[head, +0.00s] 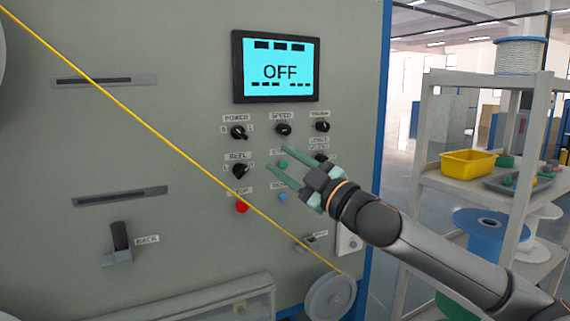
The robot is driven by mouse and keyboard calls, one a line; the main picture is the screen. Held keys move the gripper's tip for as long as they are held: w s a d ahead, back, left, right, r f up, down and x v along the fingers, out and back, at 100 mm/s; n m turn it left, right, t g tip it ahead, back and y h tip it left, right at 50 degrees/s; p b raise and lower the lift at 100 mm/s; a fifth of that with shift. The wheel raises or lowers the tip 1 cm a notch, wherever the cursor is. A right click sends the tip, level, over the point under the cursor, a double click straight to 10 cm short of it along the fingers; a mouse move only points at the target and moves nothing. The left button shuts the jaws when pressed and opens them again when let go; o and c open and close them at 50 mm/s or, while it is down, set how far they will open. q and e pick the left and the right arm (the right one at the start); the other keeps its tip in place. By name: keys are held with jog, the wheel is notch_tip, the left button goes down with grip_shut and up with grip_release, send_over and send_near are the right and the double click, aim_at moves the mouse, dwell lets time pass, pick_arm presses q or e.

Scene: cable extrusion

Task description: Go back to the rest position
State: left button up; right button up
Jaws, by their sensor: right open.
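My right gripper (285,163) is in front of the control panel (190,130), its two green fingers spread and nothing between them. The fingertips are close to the green button (283,164) and the knobs around it; I cannot tell whether they touch the panel. My right arm comes in from the lower right and hides part of the lower panel. The screen (276,67) above reads OFF. My left gripper is not in view.
A yellow cable (150,125) runs diagonally across the panel's front to a grey wheel (330,297). A black lever (120,236) stands out at lower left. A shelf (480,185) with a yellow bin (468,163) and spools is at right.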

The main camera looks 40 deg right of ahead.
jog(key=s+a+f+m+g+p, duration=0.1)
jog(key=f+m+g, duration=0.1)
jog(key=f, duration=1)
jog(key=s+f+m+g+h, duration=0.1)
jog(key=f+g, duration=0.1)
jog(key=f, duration=1)
jog(key=s+a+f+m+g+p, duration=0.1)
jog(key=f+m+g, duration=0.15)
jog(key=f, duration=0.85)
jog(key=s+a+f+m+g+y+p, duration=0.2)
jog(key=s+a+f+g, duration=0.3)
jog(key=s+a+f, duration=1.4)
notch_tip(320, 180, down, 2)
jog(key=shift+a+f+m, duration=0.15)
jog(key=shift+a+m, duration=0.2)
jog(key=shift+a, duration=0.9)
jog(key=shift+s, duration=0.1)
